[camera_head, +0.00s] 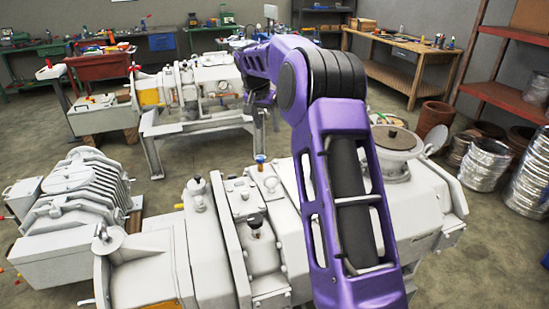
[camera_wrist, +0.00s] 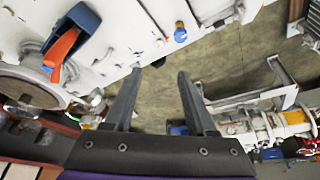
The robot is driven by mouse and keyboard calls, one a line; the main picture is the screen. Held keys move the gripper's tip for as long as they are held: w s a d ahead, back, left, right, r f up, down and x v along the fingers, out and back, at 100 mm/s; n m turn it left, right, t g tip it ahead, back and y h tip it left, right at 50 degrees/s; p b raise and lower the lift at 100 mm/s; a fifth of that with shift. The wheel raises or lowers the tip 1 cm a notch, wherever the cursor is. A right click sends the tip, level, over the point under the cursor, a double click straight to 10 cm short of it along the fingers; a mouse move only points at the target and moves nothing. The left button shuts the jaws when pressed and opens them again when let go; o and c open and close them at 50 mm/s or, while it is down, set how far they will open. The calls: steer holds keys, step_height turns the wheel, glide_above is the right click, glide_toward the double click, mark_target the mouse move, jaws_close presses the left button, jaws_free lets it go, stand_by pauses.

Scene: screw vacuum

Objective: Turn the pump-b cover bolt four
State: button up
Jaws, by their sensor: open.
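My gripper (camera_wrist: 160,77) is open, with its two dark fingers apart and nothing between them in the wrist view. Floor shows between and beyond the fingers. A large white vacuum pump (camera_head: 215,235) stands in front of me, partly covered by my purple arm. A white pump body (camera_wrist: 120,28) also fills the upper left of the wrist view, beyond the fingertips. No label shows which pump is pump-b. Cover bolt four cannot be picked out; the small fittings on the housings are too small to tell apart. My fingers are hidden in the head view.
Another white pump (camera_head: 205,82) stands on a frame behind, and a ribbed white unit (camera_head: 75,195) sits at left. A wooden workbench (camera_head: 405,62) and red shelves (camera_head: 505,95) stand at right. A blue and orange object (camera_wrist: 70,40) shows by the pump in the wrist view.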

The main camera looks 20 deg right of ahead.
mark_target(276, 161)
steer(key=x, duration=1.7)
steer(key=shift+d+f, duration=0.1)
steer(key=shift+f, duration=0.05)
jaws_close()
